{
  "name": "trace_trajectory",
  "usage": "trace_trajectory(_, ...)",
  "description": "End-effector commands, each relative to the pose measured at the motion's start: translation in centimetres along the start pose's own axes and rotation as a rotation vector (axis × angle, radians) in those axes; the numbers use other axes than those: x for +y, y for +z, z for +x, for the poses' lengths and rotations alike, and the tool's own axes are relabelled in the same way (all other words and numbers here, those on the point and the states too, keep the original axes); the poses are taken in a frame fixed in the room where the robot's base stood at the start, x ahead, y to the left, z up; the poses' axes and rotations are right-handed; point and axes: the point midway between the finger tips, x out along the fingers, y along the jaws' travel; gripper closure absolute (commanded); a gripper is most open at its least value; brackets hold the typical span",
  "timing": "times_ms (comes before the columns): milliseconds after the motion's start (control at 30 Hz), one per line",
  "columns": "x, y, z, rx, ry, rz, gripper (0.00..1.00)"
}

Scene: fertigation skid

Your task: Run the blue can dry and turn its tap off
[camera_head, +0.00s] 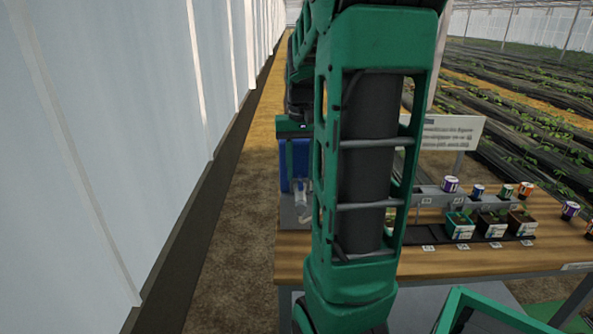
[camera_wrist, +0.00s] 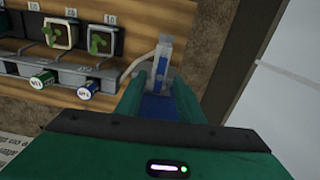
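The blue can (camera_head: 299,160) shows in the head view beside my arm, which hides its right part. My gripper (camera_wrist: 160,88) is above the bench's end in the wrist view, its two green fingers apart with a dark blue surface (camera_wrist: 158,106) between them, probably the can. I cannot tell whether the fingers touch it. A clear upright vessel with blue in it (camera_wrist: 161,64) stands just beyond the fingertips, with a pale hose (camera_wrist: 135,67) curving to it. In the head view a clear vessel (camera_head: 303,204) stands below the can. I cannot make out the tap.
The wooden bench (camera_head: 470,262) carries a row of potted seedlings (camera_head: 460,226) and a grey rack with small labelled tins (camera_head: 450,184). A sign (camera_head: 453,132) stands behind. A pale wall (camera_head: 100,130) runs along the left, with bare ground (camera_head: 235,240) between it and the bench.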

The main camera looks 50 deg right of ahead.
Motion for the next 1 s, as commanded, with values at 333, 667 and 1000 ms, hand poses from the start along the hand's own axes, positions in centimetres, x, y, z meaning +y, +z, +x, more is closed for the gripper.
trace_trajectory(333,0.0,0.0,0.0,0.000,0.000,0.058,0.66)
trace_trajectory(667,0.0,0.0,0.9,-0.002,0.000,0.057,0.66)
trace_trajectory(1000,0.0,0.1,3.3,-0.003,0.001,0.057,0.66)
